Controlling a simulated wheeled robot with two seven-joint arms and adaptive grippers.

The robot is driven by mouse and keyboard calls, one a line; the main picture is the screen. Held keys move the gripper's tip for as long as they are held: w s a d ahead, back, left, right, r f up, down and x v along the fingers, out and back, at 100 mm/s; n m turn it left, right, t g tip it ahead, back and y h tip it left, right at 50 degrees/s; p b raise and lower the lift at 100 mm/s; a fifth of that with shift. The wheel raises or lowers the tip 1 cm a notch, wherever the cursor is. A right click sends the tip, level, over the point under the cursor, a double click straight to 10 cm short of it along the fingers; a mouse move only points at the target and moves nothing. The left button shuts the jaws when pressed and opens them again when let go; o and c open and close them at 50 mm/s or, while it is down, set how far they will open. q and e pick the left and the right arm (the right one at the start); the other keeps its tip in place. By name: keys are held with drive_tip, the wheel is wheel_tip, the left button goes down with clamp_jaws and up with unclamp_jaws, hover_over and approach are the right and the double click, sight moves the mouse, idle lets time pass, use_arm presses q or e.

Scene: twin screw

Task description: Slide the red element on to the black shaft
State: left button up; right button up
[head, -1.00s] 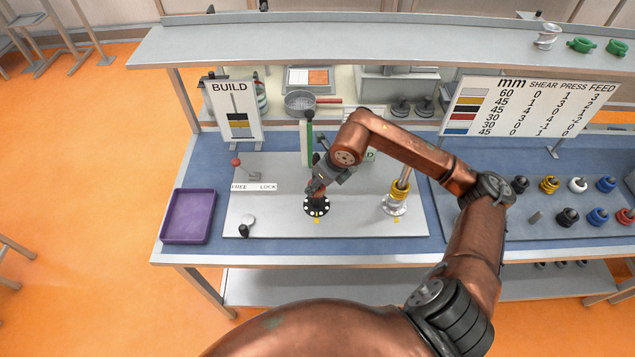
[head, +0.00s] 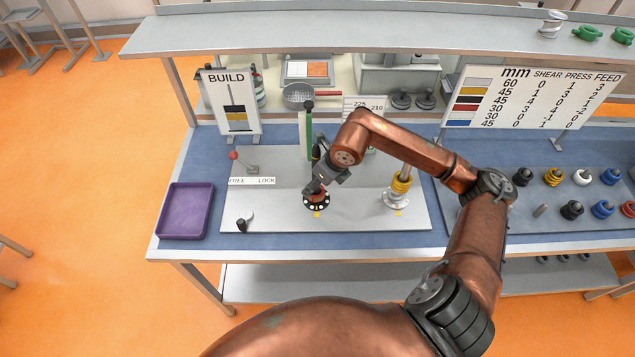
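My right gripper (head: 316,188) points down just above a black round base with white dots (head: 317,203). The gripper and wrist cover the middle of this base, so any black shaft there is hidden. I cannot tell whether the fingers are open or shut, or whether they hold something. A red element (head: 628,209) is partly cut off at the right edge, among the coloured parts. I cannot make out another red element at the gripper. My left gripper is not in view.
A silver shaft with yellow elements (head: 400,186) stands right of the gripper. A green upright (head: 309,135) stands behind it. A red-knobbed lever (head: 234,156), a black-knobbed lever (head: 242,224) and a purple tray (head: 186,211) are to the left. The plate's front left is mostly clear.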

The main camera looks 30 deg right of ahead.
drive_tip(key=shift+r, duration=0.15)
drive_tip(key=v, duration=1.1)
drive_tip(key=shift+s+r, duration=0.2)
drive_tip(key=shift+r, duration=0.15)
drive_tip(key=shift+d, duration=0.1)
idle(0.7)
